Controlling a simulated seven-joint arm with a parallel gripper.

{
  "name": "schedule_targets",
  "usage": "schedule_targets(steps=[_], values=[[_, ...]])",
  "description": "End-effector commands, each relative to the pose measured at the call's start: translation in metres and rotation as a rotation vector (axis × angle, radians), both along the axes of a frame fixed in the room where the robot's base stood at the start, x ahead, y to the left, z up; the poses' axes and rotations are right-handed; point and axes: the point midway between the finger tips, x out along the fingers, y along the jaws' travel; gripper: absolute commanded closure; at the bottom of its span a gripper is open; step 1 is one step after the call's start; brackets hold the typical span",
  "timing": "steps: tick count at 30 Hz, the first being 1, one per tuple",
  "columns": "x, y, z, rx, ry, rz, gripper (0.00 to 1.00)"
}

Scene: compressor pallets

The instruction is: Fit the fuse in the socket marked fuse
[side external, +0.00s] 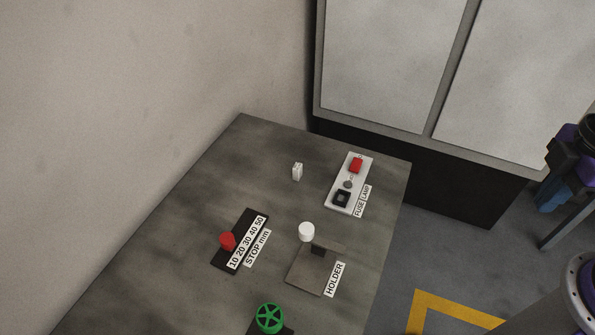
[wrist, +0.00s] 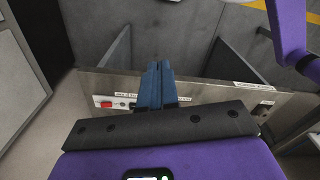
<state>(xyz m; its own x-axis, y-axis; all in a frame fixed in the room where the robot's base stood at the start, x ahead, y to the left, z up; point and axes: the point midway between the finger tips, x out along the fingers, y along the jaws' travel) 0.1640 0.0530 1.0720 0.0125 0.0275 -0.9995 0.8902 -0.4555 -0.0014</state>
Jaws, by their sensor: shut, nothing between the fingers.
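A small upright white block (side external: 297,172), which looks like the fuse, stands on the dark grey table left of a white panel. The panel has a black square socket (side external: 341,198) at its near end, beside the FUSE label, and a red part (side external: 356,165) at its far end, beside the LAMP label. The socket looks empty. My gripper (wrist: 158,66) shows in the wrist view with its blue fingers together and nothing between them. It is away from the table, at the right edge of the side view. The white block is not visible in the wrist view.
A white cylinder (side external: 306,231) stands by the HOLDER plate (side external: 307,276).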

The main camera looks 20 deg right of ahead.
Motion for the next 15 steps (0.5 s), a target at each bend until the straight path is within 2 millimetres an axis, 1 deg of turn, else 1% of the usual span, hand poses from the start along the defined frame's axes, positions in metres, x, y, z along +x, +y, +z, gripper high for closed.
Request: schedule_targets(steps=[2,3,5,6,7,15], values=[[0.0000,0.0000,0.0000,0.000,0.000,0.000,1.00],[0.0000,0.0000,0.0000,0.000,0.000,0.000,0.94],[0.0000,0.0000,0.0000,0.000,0.000,0.000,0.74],[0.0000,0.0000,0.0000,0.000,0.000,0.000,0.61],[0.0000,0.0000,0.0000,0.000,0.000,0.000,0.51],[0.0002,0.0002,0.0000,0.000,0.000,-0.001,0.51]])
